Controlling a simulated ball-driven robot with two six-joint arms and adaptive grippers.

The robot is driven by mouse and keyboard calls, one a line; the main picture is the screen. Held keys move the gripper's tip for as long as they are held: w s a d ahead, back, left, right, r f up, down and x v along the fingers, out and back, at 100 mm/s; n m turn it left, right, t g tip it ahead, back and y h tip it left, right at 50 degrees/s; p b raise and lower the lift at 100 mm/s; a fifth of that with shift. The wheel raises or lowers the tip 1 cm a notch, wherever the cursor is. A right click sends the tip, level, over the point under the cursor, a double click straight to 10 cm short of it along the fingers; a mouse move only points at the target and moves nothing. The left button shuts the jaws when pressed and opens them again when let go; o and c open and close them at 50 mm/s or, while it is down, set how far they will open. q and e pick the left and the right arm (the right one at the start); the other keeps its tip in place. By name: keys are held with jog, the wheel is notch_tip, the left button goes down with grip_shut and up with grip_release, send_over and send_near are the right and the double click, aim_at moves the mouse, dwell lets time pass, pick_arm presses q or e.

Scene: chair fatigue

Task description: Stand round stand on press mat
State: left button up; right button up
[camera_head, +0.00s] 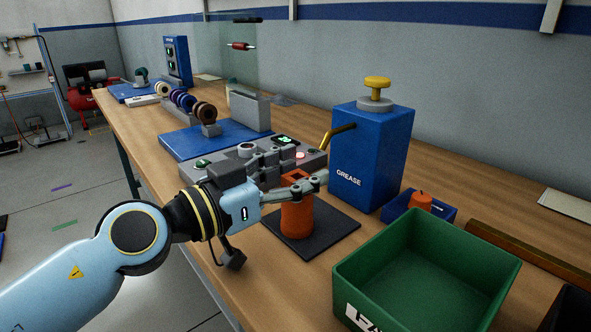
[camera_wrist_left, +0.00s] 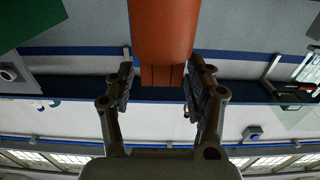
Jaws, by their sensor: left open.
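The orange round stand (camera_head: 297,220) is upright on the black press mat (camera_head: 340,228), towards its left side, with a dark opening in its top. My left gripper (camera_head: 312,166) is open at the stand's upper end, one finger beyond it and one in front of it. In the left wrist view the stand (camera_wrist_left: 163,35) reaches in from the top edge, between the open fingers (camera_wrist_left: 160,75), with a visible gap on each side. Part of the stand's top is hidden by the near finger. My right gripper is not in view.
A green bin (camera_head: 425,265) stands right of the mat. Behind are a blue grease dispenser (camera_head: 372,155) and a grey unit with lit buttons (camera_head: 318,160). A blue holder (camera_head: 440,212) carries a small orange part (camera_head: 420,201). The mat's right part is bare.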

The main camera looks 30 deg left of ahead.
pick_arm(q)
jog(key=shift+s+f, duration=0.1)
jog(key=shift+f, duration=0.55)
jog(key=shift+r+p, duration=0.35)
jog(key=shift+r, duration=0.25)
jog(key=b+v, duration=0.3)
jog(key=v, duration=0.8)
jog(key=shift+s+a+r, duration=0.2)
jog(key=shift+s+r, duration=0.1)
jog(key=shift+r, duration=0.05)
